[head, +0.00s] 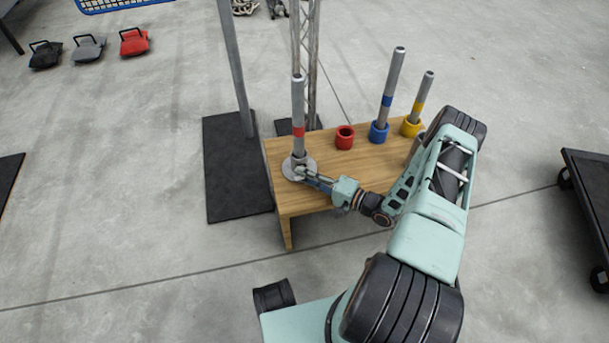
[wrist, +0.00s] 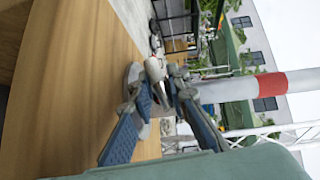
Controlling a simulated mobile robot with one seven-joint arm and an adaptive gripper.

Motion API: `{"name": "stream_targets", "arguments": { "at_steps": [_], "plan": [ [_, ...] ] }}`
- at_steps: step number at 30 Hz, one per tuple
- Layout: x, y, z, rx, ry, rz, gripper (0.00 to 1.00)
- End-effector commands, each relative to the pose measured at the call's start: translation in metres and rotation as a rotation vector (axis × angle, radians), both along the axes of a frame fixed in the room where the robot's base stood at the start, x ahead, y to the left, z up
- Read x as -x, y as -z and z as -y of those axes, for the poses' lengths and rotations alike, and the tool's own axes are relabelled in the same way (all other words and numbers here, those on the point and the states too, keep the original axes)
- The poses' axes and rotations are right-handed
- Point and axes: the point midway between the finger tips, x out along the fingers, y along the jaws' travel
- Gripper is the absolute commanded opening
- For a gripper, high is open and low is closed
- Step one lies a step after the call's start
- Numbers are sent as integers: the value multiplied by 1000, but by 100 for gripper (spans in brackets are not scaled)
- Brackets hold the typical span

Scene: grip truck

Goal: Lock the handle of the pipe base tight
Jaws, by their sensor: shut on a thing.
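The grey pipe base (head: 289,170) sits on the wooden table (head: 375,177) at its left end. A grey pipe with a red band (head: 298,112) stands upright in it. My gripper (head: 304,174) is at the front right side of the base, low beside the pipe. In the wrist view my gripper (wrist: 163,88) has its fingers closed around the small grey handle (wrist: 155,70) by the base's collar. The pipe (wrist: 230,90) runs off to the right there. The fingers hide part of the handle, so its exact angle is hard to tell.
On the table stand an empty red ring holder (head: 345,138), a blue holder (head: 379,132) and a yellow holder (head: 411,127), the latter two with pipes. A metal post (head: 235,70) on a black mat (head: 230,185) and a truss (head: 311,60) stand close behind and left.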

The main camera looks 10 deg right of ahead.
Motion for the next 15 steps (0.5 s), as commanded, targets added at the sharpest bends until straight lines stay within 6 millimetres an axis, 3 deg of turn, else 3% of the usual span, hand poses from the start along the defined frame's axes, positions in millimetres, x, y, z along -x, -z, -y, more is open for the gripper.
{"name": "stream_targets", "arguments": {
  "at_steps": [7,8,9,15],
  "plan": [
    [-2,-1,0,-1,3,4,0],
    [-2,-1,0,-1,3,4,16],
    [-2,-1,0,-1,3,4,21],
    [-1,-1,0,1,1,2,23]
  ]
}}
